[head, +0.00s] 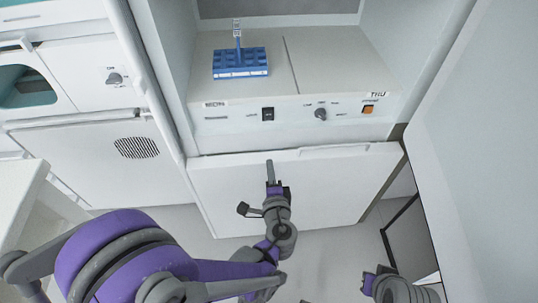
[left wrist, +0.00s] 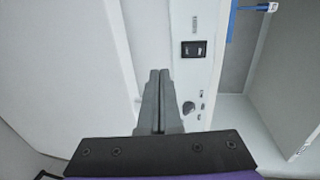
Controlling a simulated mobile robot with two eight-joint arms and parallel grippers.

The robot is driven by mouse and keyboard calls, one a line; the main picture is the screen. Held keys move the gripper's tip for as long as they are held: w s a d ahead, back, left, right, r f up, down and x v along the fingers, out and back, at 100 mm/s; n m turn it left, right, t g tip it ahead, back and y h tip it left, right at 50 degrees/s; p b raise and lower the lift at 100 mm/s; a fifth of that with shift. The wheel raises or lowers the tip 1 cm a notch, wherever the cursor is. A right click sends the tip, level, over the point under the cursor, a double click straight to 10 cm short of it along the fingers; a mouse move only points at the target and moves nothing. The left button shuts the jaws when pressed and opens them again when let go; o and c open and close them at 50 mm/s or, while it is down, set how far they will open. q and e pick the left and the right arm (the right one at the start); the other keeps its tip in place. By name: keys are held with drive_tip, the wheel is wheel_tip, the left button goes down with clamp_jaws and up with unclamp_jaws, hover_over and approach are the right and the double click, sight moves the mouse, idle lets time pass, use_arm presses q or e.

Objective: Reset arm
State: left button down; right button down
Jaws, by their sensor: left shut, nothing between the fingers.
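My left gripper (head: 270,172) is shut and empty. In the head view it is in front of the white lower panel of the cabinet, below the control strip. In the left wrist view its fingers (left wrist: 158,78) are together, with the control strip to their right. My right arm shows only in part at the bottom right of the head view, and I cannot make out its fingers.
A blue rack (head: 240,63) with one tube (head: 237,28) upright in it stands on the cabinet's work surface (head: 335,60). The control strip holds a black switch (head: 268,114), a knob (head: 320,114) and an orange switch (head: 369,109). A white wall (head: 480,150) stands at right.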

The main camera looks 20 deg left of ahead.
use_arm(q)
drive_tip(key=shift+s+d, duration=0.1)
drive_tip(key=shift+s, duration=0.1)
idle(0.5)
